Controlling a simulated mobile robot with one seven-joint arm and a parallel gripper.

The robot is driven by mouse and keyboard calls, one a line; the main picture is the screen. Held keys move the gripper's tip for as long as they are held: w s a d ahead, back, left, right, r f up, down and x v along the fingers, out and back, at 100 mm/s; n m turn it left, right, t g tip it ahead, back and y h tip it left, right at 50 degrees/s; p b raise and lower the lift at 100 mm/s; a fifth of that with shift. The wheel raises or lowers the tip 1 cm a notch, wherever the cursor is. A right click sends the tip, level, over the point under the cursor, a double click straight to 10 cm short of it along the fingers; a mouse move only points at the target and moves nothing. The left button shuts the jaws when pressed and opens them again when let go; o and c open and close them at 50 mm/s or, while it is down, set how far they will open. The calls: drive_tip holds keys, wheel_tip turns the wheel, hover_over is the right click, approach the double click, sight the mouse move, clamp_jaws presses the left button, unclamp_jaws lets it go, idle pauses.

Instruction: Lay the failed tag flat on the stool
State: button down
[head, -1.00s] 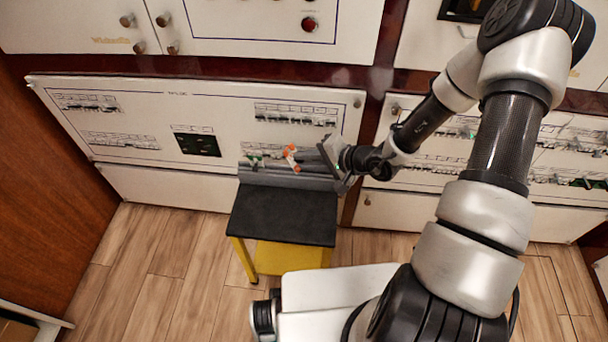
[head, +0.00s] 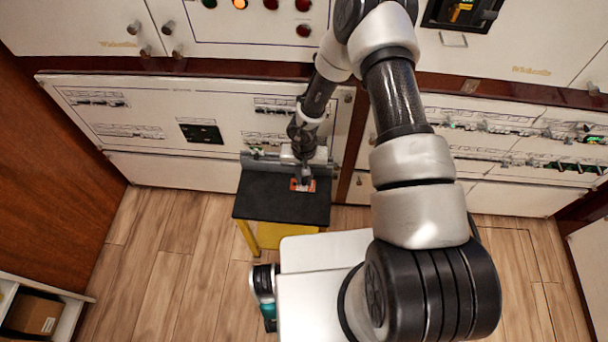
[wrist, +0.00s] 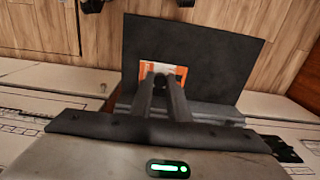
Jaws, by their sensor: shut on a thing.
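The failed tag, an orange and white piece, shows at my fingertips in the head view (head: 303,185) and in the wrist view (wrist: 151,70). My gripper (head: 304,181) is shut on it; the fingers show in the wrist view (wrist: 163,78) and cover part of the tag. The tag looks roughly flat, over the back part of the stool's black top (head: 270,200). The stool top also fills the middle of the wrist view (wrist: 215,60). I cannot tell whether the tag touches the top.
The stool has yellow legs (head: 248,237) and a grey raised strip along its back. White breaker panels (head: 150,110) stand right behind it. Most of the stool's top is bare. A cardboard box (head: 35,314) sits on a shelf at the lower left.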

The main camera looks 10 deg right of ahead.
sight(304, 181)
drive_tip(key=shift+r+p, duration=0.15)
drive_tip(key=shift+p, duration=0.15)
drive_tip(key=shift+f+b, duration=2.45)
drive_tip(key=shift+f, duration=1.9)
drive_tip(key=shift+f+b, duration=0.35)
drive_tip(key=shift+f, duration=0.25)
drive_tip(key=c, duration=1.6)
unclamp_jaws()
drive_tip(key=shift+r, duration=0.1)
wheel_tip(304, 181, up, 17)
drive_tip(key=p, duration=0.4)
drive_tip(key=shift+r, duration=0.15)
